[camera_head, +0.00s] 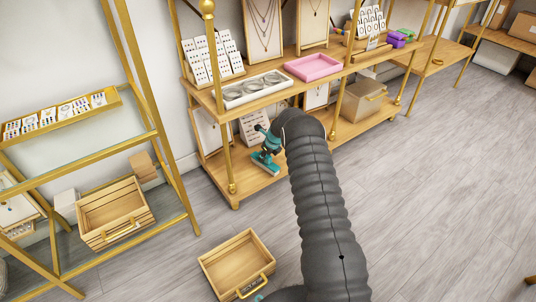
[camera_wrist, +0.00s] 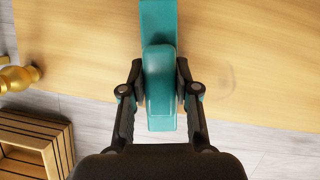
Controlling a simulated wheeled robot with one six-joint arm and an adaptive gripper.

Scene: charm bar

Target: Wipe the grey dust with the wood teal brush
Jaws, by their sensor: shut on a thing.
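The teal brush (camera_wrist: 160,85) is between the two black fingers of my gripper (camera_wrist: 159,72) in the wrist view. The fingers are shut on its handle; its long teal part runs toward the top of the picture. In the head view, my gripper (camera_head: 270,142) is over the left end of the lower wooden shelf (camera_head: 236,185), with the brush (camera_head: 265,168) low at that shelf's surface. I cannot tell if it touches. A faint greyish smudge (camera_wrist: 228,80), perhaps the dust, shows on the wood right of the brush in the wrist view.
A gold post (camera_head: 229,150) stands left of my gripper. Above is a shelf with a white tray (camera_head: 256,89) and pink tray (camera_head: 313,67). A card display (camera_head: 254,127) stands behind my gripper. A wooden crate (camera_head: 237,262) lies on the floor. Open floor is at right.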

